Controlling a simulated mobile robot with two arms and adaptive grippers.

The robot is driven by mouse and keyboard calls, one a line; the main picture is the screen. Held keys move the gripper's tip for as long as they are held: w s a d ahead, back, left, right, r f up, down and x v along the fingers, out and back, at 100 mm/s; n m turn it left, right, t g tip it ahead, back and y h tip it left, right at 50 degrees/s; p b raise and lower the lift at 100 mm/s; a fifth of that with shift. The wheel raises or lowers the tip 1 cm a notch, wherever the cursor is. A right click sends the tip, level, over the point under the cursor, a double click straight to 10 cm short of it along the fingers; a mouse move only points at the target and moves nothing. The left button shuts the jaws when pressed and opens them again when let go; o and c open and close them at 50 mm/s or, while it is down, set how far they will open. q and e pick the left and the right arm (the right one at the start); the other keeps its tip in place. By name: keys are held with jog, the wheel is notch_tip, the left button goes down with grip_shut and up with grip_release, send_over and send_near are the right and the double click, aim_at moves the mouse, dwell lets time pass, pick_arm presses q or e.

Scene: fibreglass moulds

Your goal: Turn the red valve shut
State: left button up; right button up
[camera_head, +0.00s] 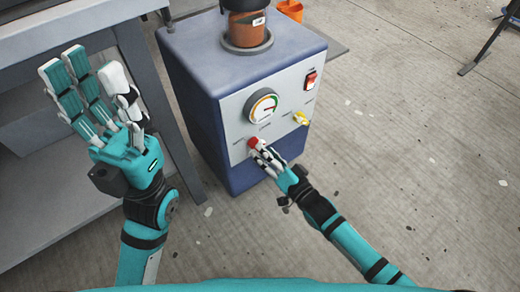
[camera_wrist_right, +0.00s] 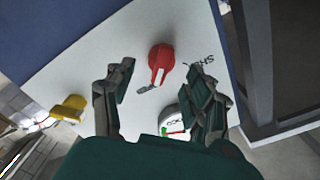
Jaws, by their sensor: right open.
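The red valve (camera_head: 253,142) sits low at the left of the front panel of the blue machine (camera_head: 232,118). It also shows in the right wrist view (camera_wrist_right: 161,58), with its handle pointing down in that picture. Dark lettering, partly hidden, is beside it. My right gripper (camera_head: 262,154) is at the valve in the head view. In the right wrist view its open fingers (camera_wrist_right: 158,78) stand either side of the valve's handle; I cannot tell whether they touch it. My left gripper (camera_head: 84,75) is raised at the left, fingers spread, empty.
A round gauge (camera_head: 261,106), a red switch (camera_head: 310,80) and a yellow valve (camera_head: 301,118) are on the same panel. A brown container (camera_head: 246,30) stands on top of the machine. A grey workbench (camera_head: 70,25) is at the left.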

jog(key=shift+b+x, duration=0.4)
jog(key=shift+x, duration=1.3)
jog(key=c, duration=1.1)
